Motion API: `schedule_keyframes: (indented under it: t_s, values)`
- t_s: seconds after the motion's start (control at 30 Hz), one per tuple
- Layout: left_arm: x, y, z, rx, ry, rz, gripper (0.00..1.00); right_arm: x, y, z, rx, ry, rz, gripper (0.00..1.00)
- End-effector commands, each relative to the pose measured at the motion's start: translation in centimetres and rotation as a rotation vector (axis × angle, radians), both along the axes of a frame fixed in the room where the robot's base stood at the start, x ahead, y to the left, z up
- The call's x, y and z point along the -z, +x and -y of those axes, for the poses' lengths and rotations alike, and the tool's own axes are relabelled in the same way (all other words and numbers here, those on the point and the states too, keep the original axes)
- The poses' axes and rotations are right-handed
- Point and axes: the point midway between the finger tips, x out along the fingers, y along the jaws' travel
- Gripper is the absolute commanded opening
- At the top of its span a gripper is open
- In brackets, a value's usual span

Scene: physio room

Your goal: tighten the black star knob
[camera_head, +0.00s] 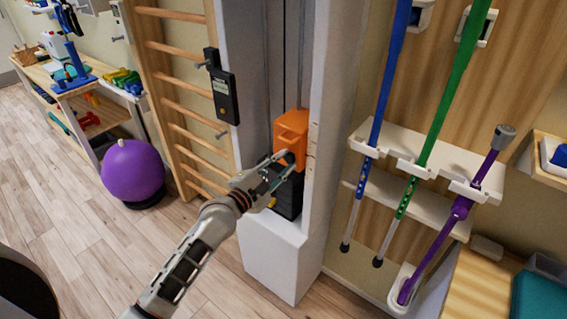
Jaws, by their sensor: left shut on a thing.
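The black star knob (289,157) shows as a small dark shape on the front of an orange carriage (292,129). The carriage sits in the white upright column of a pulley machine, above a black weight stack (289,196). My left gripper (283,163) reaches in from the lower left, with its fingertips at the knob. It is shut on the knob, and its fingers hide most of it. My right gripper is not in view.
The white column (273,256) encloses the carriage at its sides. A wooden wall-bar ladder (183,100) with a black handheld device (223,93) stands left. A purple ball (132,171) is on the floor. Blue, green and purple poles (452,212) stand in a white rack at right.

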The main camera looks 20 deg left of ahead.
Motion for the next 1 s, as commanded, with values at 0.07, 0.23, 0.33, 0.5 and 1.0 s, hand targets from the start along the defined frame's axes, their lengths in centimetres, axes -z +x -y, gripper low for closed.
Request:
schedule_keyframes:
  t_s: [0.07, 0.23, 0.33, 0.5, 1.0]
  values:
    - [0.06, -0.02, 0.03, 0.001, 0.069, 0.024, 0.03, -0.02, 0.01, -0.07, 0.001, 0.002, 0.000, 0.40]
    - [0.09, -0.01, 0.00, 0.001, 0.221, 0.079, 0.03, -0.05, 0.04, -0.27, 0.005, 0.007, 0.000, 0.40]
    - [0.10, -0.02, 0.05, 0.001, 0.310, 0.112, 0.03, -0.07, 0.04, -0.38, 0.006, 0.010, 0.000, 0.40]
    - [0.10, 0.00, 0.00, 0.001, 0.463, 0.167, 0.03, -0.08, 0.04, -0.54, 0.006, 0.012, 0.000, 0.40]
    - [0.15, 0.00, 0.02, 0.001, 0.908, 0.329, 0.03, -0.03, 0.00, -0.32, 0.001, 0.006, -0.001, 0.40]
